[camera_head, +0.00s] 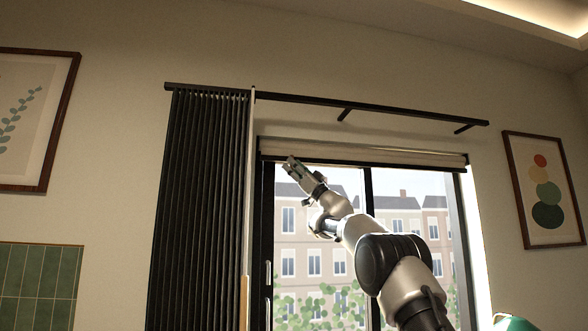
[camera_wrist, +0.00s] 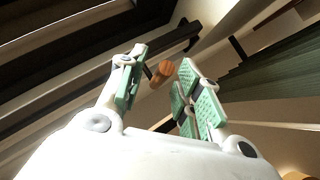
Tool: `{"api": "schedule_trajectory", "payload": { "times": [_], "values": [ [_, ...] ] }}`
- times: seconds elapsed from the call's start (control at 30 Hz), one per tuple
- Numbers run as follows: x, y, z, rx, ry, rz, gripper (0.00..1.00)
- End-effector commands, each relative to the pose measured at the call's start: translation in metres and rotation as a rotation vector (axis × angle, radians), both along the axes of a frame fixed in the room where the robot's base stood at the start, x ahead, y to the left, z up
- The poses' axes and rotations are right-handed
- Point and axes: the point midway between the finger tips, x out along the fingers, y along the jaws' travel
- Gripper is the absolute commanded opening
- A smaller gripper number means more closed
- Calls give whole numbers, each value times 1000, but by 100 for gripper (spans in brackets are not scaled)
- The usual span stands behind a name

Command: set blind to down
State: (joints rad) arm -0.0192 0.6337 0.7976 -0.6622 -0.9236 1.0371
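The blind (camera_head: 400,156) is a cream roll at the top of the window, with a dark bar along its lower edge. It is rolled up, and the glass below it is uncovered. My gripper (camera_head: 291,163) is raised at the blind's left end, in front of the dark bar in the head view. In the wrist view my gripper (camera_wrist: 163,58) has its green-padded fingers apart. A small rounded wooden piece (camera_wrist: 162,71) shows in the gap between them, and I cannot tell whether it touches a finger.
A dark pleated curtain (camera_head: 198,200) hangs left of the window under a black rail (camera_head: 390,110). A pale upright strip with a wooden lower part (camera_head: 245,292) runs along the curtain's right edge. Framed pictures hang on the wall at left (camera_head: 72,100) and right (camera_head: 515,185).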

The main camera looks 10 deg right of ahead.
Motion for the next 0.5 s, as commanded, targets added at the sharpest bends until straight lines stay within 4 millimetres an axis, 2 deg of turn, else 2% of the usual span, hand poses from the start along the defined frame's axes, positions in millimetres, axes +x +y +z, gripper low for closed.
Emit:
{"api": "schedule_trajectory", "payload": {
  "times": [0.27, 0.47, 0.5],
  "values": [
    [0, 1, 2, 1, -1, 0, 34],
    [0, 1, 1, 1, -1, 0, 2],
    [0, 1, 1, 1, -1, 0, 0]
  ]
}}
